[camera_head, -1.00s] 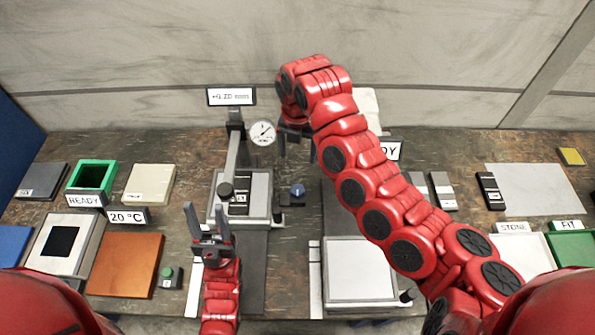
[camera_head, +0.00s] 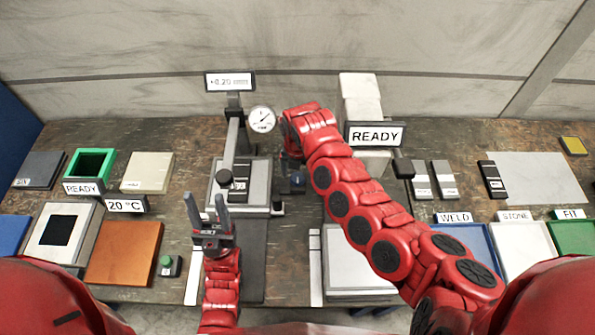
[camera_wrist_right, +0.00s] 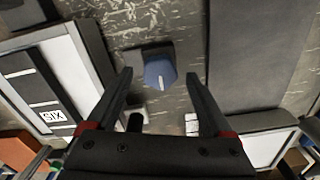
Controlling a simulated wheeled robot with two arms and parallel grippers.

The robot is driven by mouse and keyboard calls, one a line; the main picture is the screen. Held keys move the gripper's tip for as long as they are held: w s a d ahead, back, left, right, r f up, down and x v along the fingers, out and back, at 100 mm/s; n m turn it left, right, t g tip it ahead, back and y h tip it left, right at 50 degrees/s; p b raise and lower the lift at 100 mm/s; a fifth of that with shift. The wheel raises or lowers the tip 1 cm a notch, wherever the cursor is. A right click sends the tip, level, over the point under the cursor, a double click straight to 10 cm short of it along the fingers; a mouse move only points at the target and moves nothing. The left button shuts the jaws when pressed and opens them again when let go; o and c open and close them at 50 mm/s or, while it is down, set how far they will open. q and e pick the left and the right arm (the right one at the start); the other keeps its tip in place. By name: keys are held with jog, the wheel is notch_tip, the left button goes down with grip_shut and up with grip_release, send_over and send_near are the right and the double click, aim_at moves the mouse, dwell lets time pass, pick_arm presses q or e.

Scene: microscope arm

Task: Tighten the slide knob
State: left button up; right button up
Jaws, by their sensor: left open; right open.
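A blue knob with a white pointer line (camera_wrist_right: 158,66) sits on the bench beside the grey stand (camera_head: 262,185); in the head view the knob (camera_head: 298,181) is dark and partly shaded. My right gripper (camera_wrist_right: 160,76) is open above it, with one finger on each side of the knob in the right wrist view; I cannot tell whether they touch. In the head view, my right arm hides most of that gripper. A black round knob (camera_head: 225,178) is on the stand's tilted arm. My left gripper (camera_head: 207,198) is open and empty, in front of the stand's left corner.
A dial gauge (camera_head: 262,119) and a small display (camera_head: 230,81) stand above the stand. A READY sign (camera_head: 375,135) and pale blocks (camera_head: 361,95) are just right of my right wrist. A green open box (camera_head: 91,165) and an orange plate (camera_head: 124,252) lie to the left.

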jog(key=shift+f, duration=0.4)
jog(key=shift+c, duration=0.3)
grip_shut()
